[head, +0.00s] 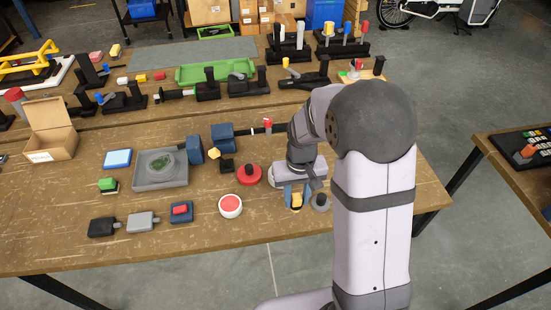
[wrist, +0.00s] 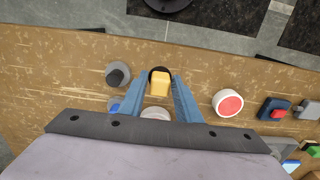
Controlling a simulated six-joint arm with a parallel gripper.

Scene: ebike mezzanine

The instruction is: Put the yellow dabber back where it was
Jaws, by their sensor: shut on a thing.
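The yellow dabber (head: 296,200) shows between the blue fingers of my gripper (head: 297,195), near the front edge of the wooden table and right of centre. In the wrist view my gripper (wrist: 159,88) is shut on the dabber (wrist: 159,86), a yellow block with a dark end. I cannot tell whether its lower end touches the table. A round grey piece with a dark knob (head: 320,201) stands just right of my gripper; in the wrist view it lies left of the fingers (wrist: 118,74). My arm hides part of the table behind the gripper.
A white round base with a red button (head: 230,206) and a red disc with a black knob (head: 249,174) stand left of my gripper. Farther left are a blue box with a red button (head: 181,212) and a grey tray (head: 160,182). Toggle clamps stand behind. Bare wood lies along the front edge.

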